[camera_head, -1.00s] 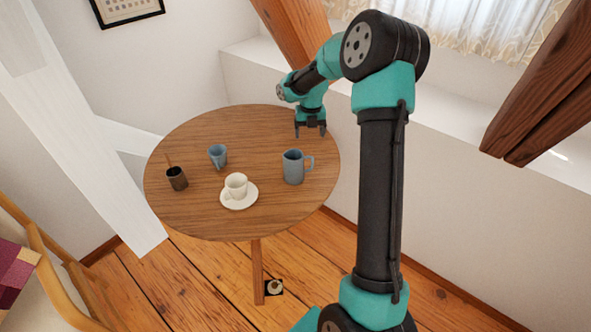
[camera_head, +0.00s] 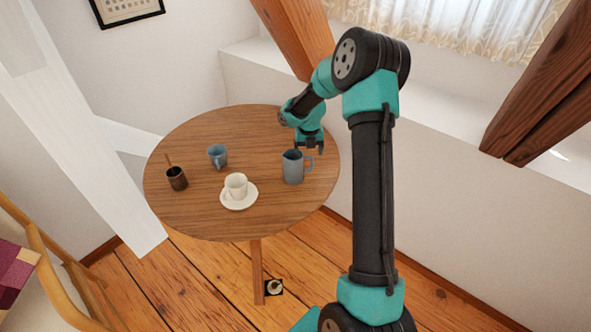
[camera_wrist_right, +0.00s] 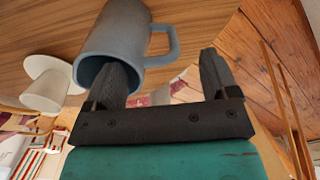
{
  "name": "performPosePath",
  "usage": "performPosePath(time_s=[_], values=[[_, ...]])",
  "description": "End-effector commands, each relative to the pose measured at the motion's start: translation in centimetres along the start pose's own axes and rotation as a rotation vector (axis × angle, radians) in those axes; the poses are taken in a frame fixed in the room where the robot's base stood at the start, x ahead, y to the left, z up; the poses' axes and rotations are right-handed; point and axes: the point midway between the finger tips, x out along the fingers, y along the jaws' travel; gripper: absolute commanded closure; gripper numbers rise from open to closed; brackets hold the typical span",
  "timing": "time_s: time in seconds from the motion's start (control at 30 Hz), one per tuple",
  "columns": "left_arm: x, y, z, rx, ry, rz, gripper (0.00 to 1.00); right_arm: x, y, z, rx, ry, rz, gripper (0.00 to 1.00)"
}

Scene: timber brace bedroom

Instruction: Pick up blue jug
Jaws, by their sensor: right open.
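The blue jug (camera_head: 292,168) stands upright on the right part of the round wooden table (camera_head: 200,218), its handle toward the right. My right gripper (camera_head: 308,150) is open and empty just behind the jug's handle side, above the table. In the right wrist view the jug (camera_wrist_right: 115,45) is close to the open fingers (camera_wrist_right: 165,75). One finger overlaps the jug's rim in that picture, and the handle shows between the fingers. I cannot tell whether they touch. My left gripper is not in view.
A white cup (camera_head: 236,184) on a saucer (camera_head: 238,203) stands left of the jug. A smaller blue cup (camera_head: 217,155) and a dark cup (camera_head: 177,179) with a stick in it stand farther left. The table's back is clear. A timber post (camera_head: 290,40) rises behind the table.

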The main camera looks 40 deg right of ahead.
Motion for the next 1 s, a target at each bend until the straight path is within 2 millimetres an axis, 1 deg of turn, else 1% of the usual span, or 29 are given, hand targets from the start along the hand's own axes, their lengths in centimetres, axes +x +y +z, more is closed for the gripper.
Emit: performPosePath(time_s=[0.2, 0.33, 0.43, 0.87, 1.0], values=[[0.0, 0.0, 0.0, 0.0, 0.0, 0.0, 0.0, 3.1, 0.0, -0.5, 0.0, 0.004, -0.001, 0.2], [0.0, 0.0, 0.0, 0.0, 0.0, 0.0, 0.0, 4.3, 0.0, -0.4, 0.0, 0.003, -0.001, 0.2], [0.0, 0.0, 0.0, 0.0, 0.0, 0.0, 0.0, 4.6, 0.0, -0.4, 0.0, 0.001, 0.0, 0.2], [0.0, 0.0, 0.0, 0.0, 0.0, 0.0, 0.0, 4.5, 0.1, -0.4, 0.0, 0.001, 0.0, 0.2], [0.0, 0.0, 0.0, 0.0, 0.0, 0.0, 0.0, 4.5, 0.1, -0.4, 0.0, 0.001, -0.001, 0.33]])
